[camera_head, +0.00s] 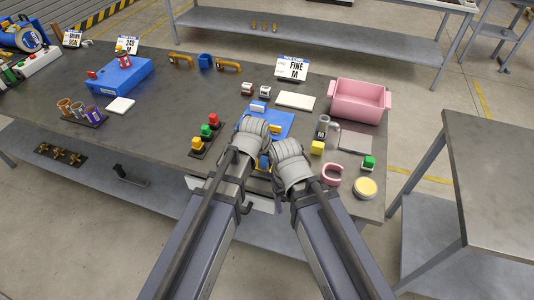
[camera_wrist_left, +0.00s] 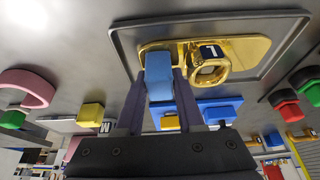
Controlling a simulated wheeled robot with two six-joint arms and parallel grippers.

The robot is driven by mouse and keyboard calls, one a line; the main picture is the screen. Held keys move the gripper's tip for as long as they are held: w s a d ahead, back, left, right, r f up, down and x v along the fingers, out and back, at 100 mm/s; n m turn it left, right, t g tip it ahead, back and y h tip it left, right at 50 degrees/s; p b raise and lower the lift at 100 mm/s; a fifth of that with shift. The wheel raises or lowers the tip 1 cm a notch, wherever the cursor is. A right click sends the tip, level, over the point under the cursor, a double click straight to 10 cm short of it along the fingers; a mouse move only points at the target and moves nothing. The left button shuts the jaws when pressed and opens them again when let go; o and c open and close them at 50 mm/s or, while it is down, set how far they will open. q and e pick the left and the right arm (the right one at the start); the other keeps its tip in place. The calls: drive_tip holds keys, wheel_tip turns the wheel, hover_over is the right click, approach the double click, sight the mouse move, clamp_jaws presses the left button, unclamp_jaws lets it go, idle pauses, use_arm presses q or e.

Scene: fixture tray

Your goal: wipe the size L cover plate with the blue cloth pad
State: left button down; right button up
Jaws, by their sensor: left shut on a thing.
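The blue cloth pad (camera_wrist_left: 158,72) is held between the two dark fingers of my left gripper (camera_wrist_left: 160,84) in the left wrist view. The pad is over the left part of a shiny gold plate (camera_wrist_left: 245,48); I cannot tell whether it touches. The plate lies inside a dark rimmed tray (camera_wrist_left: 285,28). In the head view my wrists hide most of this area. My right gripper (camera_head: 288,160) is close beside the left; its fingers are hidden.
A blue fixture block (camera_head: 277,122) stands behind my wrists. Red, green and yellow blocks (camera_head: 204,133) stand to the left. A pink bin (camera_head: 358,99), a pink C-shaped piece (camera_head: 332,174) and a round yellow-topped tin (camera_head: 365,188) are to the right.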

use_arm(q)
drive_tip(key=shift+s+a, duration=0.2)
drive_tip(key=shift+s, duration=0.3)
drive_tip(key=shift+s+a, duration=0.15)
drive_tip(key=shift+s, duration=0.3)
drive_tip(key=shift+r, duration=0.1)
wheel_tip(320, 180, up, 6)
drive_tip(key=p, duration=0.6)
wheel_tip(320, 180, up, 3)
drive_tip(key=p, duration=0.3)
